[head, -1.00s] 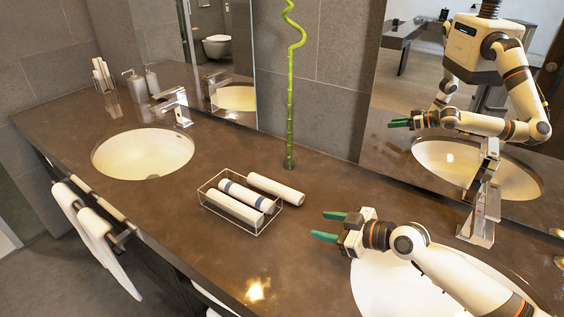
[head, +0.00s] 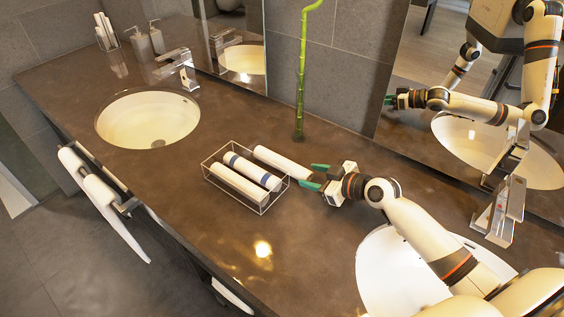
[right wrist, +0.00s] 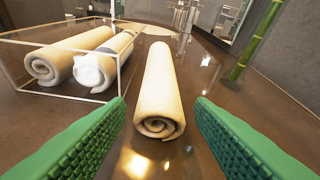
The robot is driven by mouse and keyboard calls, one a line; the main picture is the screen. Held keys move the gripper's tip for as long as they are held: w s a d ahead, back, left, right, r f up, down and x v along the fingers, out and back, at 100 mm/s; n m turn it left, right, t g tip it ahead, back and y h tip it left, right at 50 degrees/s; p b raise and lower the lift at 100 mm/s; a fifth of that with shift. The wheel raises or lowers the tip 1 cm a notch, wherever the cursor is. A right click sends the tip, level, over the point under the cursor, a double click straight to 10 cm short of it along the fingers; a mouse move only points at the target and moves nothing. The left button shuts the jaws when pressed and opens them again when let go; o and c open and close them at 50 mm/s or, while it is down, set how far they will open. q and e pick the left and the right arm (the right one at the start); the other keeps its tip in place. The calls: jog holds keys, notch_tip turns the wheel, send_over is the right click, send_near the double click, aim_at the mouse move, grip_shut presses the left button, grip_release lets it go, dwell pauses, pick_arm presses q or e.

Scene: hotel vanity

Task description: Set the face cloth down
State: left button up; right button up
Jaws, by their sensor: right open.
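A plain cream rolled face cloth (head: 280,160) lies on the dark counter, just behind the wire basket (head: 264,206). In the right wrist view the rolled cloth (right wrist: 157,85) lies lengthwise ahead of me, its spiral end nearest. My right gripper (head: 315,176) is open, its green fingers at the cloth's near end. In the right wrist view the open fingers (right wrist: 160,106) stand to either side of that end, with clear gaps and no visible contact. My left gripper is not in view.
The basket holds a plain roll (head: 238,186) and a blue-striped roll (head: 252,171). A green bamboo stem (head: 301,80) stands behind. Sinks lie at left (head: 147,122) and under my right arm (head: 385,275). The counter in front of the basket is clear.

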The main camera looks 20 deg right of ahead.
aim_at(298, 172)
jog(key=p+x, duration=0.1)
jog(key=x, duration=0.2)
jog(key=shift+w+a, duration=0.3)
jog(key=shift+a, duration=0.05)
jog(key=shift+w+a+f, duration=0.15)
jog(key=shift+w+f, duration=0.05)
jog(key=shift+w, duration=0.1)
jog(key=shift+c, duration=0.4)
jog(key=c, duration=0.5)
